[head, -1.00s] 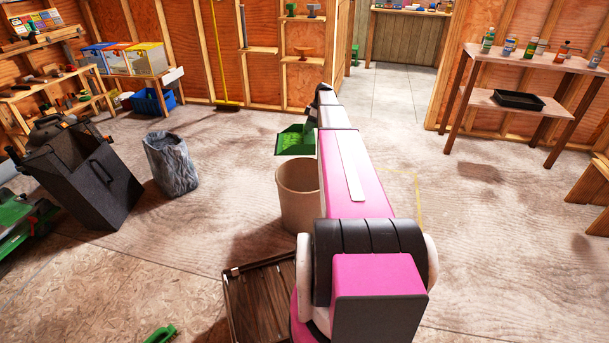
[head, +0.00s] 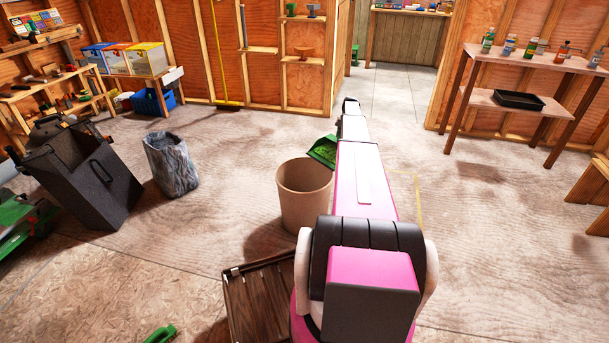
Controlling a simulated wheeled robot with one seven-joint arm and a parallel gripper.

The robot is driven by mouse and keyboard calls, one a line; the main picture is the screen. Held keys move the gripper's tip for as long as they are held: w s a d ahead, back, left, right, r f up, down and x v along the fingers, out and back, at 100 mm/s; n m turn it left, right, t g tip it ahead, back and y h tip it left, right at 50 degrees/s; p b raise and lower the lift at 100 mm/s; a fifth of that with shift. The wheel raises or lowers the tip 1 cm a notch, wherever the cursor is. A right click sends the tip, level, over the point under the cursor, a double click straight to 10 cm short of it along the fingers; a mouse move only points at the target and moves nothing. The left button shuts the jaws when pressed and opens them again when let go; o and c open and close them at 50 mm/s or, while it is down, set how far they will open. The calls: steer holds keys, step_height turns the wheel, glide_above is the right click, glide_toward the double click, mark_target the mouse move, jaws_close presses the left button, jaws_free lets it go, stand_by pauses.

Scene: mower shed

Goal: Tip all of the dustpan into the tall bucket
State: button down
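The tall tan bucket (head: 304,203) stands upright on the floor left of my arm, and the part of its inside that shows looks empty. The green dustpan (head: 322,151) is just above and beyond the bucket's far right rim. It is tilted, with its left side lower, and lighter green bits show in it. Its right part is hidden behind my arm. My gripper is hidden behind my arm, so its fingers and its grip on the dustpan do not show.
A grey crinkled bin (head: 171,164) and a black mower bag (head: 85,180) stand to the left. A brown slatted crate (head: 258,300) lies in front of the bucket. A wooden shelf table (head: 530,60) stands at the right. The floor between is clear.

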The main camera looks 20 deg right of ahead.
steer(key=shift+s, duration=0.1)
steer(key=shift+r, duration=0.1)
steer(key=shift+s+a+r+t+h, duration=0.3)
steer(key=shift+a+r+h, duration=0.2)
steer(key=shift+a+r, duration=0.2)
steer(key=s+a+r+t+h+p, duration=0.1)
steer(key=s+a+r+h, duration=0.1)
steer(key=a+r+h, duration=0.2)
steer(key=s+a+r+t+h+p, duration=0.1)
steer(key=s+a+r+t+h, duration=0.1)
steer(key=a, duration=0.8)
steer(key=shift+s+a+r+h+p, duration=0.4)
steer(key=shift+s+r+h, duration=0.15)
steer(key=shift+r+h, duration=0.5)
stand_by(1.7)
steer(key=shift+s+a+r, duration=0.1)
steer(key=shift+a+r, duration=0.15)
